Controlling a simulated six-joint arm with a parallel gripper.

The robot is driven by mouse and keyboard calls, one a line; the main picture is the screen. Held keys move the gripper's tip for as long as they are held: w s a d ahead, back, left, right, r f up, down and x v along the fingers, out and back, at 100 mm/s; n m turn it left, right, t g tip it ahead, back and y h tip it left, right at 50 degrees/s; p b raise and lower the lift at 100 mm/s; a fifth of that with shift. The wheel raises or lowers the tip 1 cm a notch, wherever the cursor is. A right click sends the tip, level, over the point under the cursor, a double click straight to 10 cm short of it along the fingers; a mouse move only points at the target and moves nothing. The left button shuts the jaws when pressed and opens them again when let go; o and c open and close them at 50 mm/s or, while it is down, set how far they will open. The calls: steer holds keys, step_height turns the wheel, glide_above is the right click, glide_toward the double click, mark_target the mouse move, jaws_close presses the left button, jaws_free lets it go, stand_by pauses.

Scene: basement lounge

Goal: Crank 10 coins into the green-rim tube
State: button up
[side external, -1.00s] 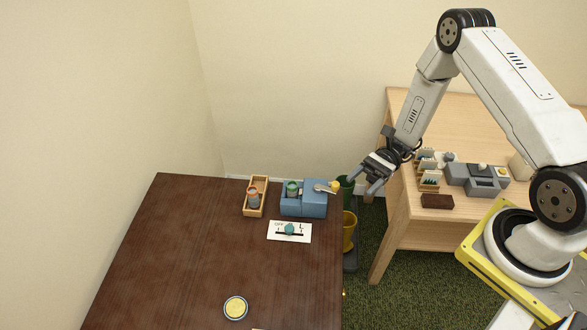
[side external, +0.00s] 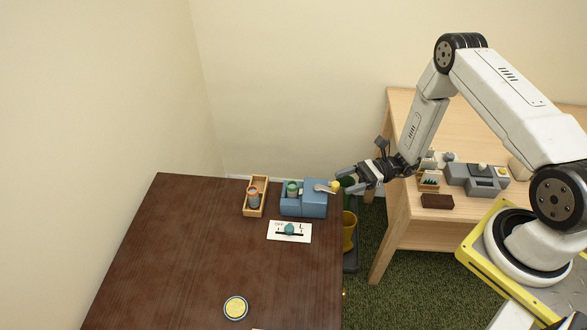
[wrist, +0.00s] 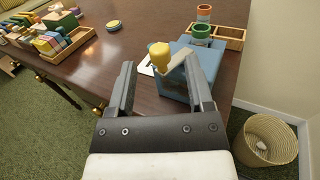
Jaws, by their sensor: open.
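The blue coin machine (side external: 303,205) stands at the dark table's right edge; it also shows in the wrist view (wrist: 176,88). Its crank has a yellow knob (side external: 335,187), which shows between my fingers in the wrist view (wrist: 159,55). The green-rim tube (side external: 292,189) stands upright on the machine, also in the wrist view (wrist: 201,31). An orange-rim tube (side external: 253,196) stands in a wooden tray (side external: 262,185) to the left. My gripper (side external: 343,183) is open, its fingers pointing at the knob from the right. I cannot tell whether they touch it. Coins inside the tube cannot be seen.
A yellow disc (side external: 235,307) lies on the dark table (side external: 180,250). The wrist view shows a wicker basket (wrist: 268,140).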

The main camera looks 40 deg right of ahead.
mark_target(329, 188)
steer(key=shift+x, duration=2.85)
jaws_close()
